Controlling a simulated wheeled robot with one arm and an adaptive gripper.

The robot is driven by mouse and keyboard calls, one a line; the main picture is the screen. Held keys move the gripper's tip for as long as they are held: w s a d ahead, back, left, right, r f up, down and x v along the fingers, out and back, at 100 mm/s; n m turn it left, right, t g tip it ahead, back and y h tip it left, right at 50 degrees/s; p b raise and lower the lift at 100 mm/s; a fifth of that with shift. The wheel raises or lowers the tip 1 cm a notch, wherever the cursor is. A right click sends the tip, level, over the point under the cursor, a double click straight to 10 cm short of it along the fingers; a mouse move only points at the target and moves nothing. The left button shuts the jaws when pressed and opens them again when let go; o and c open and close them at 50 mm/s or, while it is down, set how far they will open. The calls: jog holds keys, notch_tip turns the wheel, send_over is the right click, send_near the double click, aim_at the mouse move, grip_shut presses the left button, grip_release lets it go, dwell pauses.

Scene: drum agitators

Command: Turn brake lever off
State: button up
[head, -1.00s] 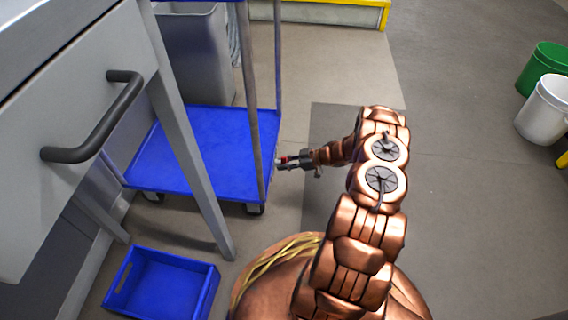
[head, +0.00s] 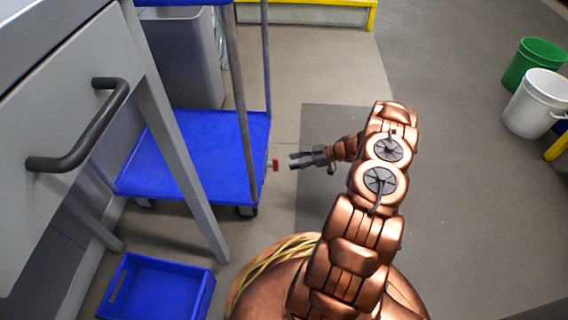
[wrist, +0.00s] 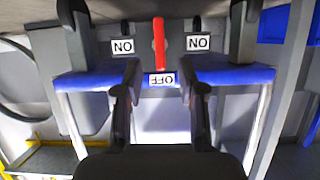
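The brake lever (head: 275,164) is a small red handle at the right edge of the blue cart's lower shelf (head: 205,150). In the wrist view the red lever (wrist: 159,45) stands vertical in the picture, between two upside-down ON labels. An upside-down OFF label (wrist: 162,79) is right at its lower end. My gripper (head: 292,160) is to the right of the lever, pointing at it, with a small gap between them. Its fingers are apart and empty; in the wrist view both fingers (wrist: 160,97) flank the lever's line without touching it.
A grey drawer front with a dark handle (head: 85,135) and a table leg are at left. A blue crate (head: 160,288) lies on the floor at lower left. Green (head: 536,62) and white (head: 538,103) buckets are far right. Floor between is clear.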

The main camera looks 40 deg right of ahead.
jog(key=shift+v, duration=1.8)
jog(key=shift+a, duration=0.1)
